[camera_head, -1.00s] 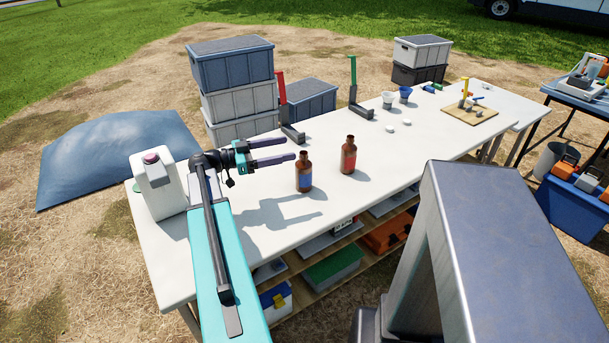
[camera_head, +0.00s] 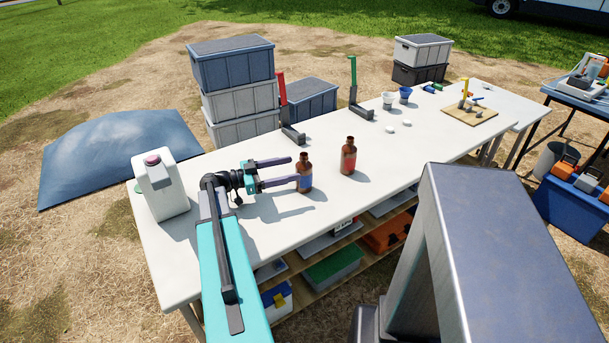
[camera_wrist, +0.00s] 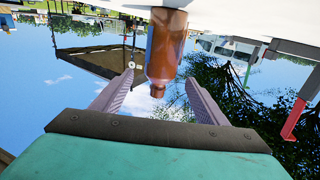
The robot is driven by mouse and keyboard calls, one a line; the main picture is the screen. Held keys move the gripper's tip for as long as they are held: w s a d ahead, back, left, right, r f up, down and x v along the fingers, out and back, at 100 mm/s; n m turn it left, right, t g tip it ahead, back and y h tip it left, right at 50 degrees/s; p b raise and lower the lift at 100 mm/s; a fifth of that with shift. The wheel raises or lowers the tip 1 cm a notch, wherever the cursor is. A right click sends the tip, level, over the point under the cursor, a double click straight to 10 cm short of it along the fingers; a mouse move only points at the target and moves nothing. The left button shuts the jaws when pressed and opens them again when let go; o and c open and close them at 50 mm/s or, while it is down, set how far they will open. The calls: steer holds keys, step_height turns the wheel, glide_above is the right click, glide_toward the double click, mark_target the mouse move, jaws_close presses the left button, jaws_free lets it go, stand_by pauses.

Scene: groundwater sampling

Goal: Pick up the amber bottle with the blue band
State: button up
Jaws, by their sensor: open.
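The amber bottle with the blue band (camera_head: 306,182) stands upright on the white table (camera_head: 262,225), its neck open. My gripper (camera_head: 294,169) is open and level just left of it, with the fingers pointing at the bottle. The nearer finger overlaps the bottle's left edge in the head view; I cannot tell if it touches. Nothing is held.
An amber bottle with a red band (camera_head: 348,158) stands a little to the right. A white canister (camera_head: 162,188) is at the table's left end. Red (camera_head: 282,100) and green (camera_head: 353,82) upright stands are at the back edge. Small cups (camera_head: 404,94) are further right.

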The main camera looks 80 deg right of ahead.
mark_target(296, 167)
stand_by(0.3)
steer(key=shift+p+x, duration=0.75)
steer(key=shift+x, duration=2.35)
steer(key=shift+r, duration=0.1)
steer(key=c, duration=1.3)
